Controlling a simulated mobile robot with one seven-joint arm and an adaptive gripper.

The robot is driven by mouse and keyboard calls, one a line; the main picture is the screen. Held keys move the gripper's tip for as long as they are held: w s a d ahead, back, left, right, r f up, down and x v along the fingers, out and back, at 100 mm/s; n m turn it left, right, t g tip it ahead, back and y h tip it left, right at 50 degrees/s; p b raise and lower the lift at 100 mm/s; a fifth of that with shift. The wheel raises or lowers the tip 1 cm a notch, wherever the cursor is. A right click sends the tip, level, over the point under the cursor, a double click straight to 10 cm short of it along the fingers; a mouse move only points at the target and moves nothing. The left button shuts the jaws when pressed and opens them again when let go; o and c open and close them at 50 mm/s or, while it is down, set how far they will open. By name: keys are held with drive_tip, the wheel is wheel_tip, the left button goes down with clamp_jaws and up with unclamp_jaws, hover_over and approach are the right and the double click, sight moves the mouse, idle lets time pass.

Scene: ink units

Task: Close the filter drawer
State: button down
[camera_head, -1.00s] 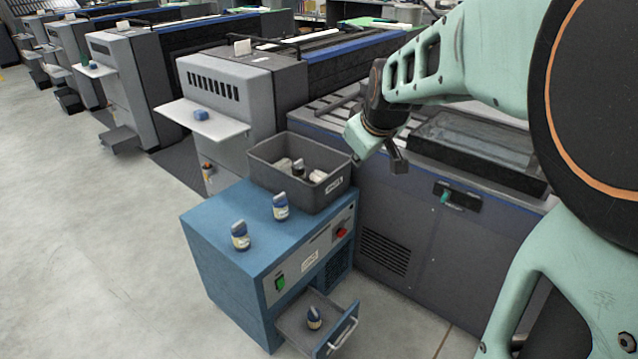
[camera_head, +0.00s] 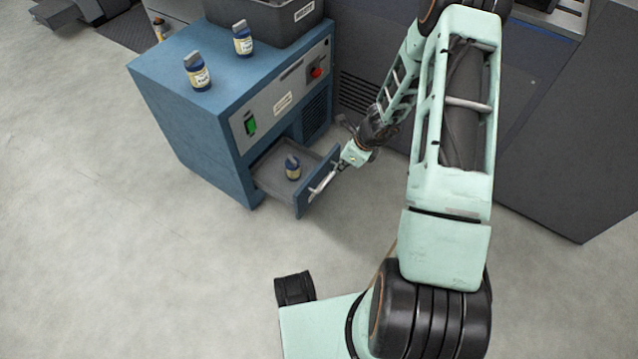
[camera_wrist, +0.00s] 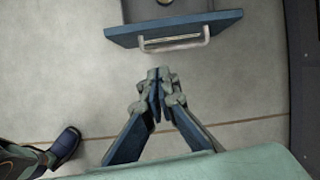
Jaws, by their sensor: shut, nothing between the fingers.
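The filter drawer (camera_head: 302,203) stands pulled out of the low front of the blue cabinet (camera_head: 186,125). A small blue bottle with a pale label (camera_head: 293,170) stands inside it. The drawer's light bar handle (camera_head: 323,180) faces my arm. In the wrist view the drawer front (camera_wrist: 122,38) and handle (camera_wrist: 175,44) lie at the top. My gripper (camera_wrist: 160,78) is shut and empty, its fingertips apart from the handle in that picture. In the head view my wrist is just right of the handle, and the fingertips are hard to make out.
Two similar bottles (camera_head: 197,74) (camera_head: 243,40) stand on the cabinet top, beside a grey bin (camera_head: 275,20). A green switch (camera_head: 250,124) and a red knob (camera_head: 316,72) are on its front. A dark machine stands behind my arm. The floor in front is clear.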

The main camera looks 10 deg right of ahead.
wheel_tip(320, 180, down, 2)
drive_tip(key=m, duration=0.1)
drive_tip(key=b, duration=0.4)
hover_over(314, 182)
drive_tip(key=s+d, duration=0.2)
wheel_tip(314, 182, down, 9)
drive_tip(key=shift+a, duration=0.2)
drive_tip(key=shift+w+r, duration=0.1)
drive_tip(key=shift+w, duration=0.05)
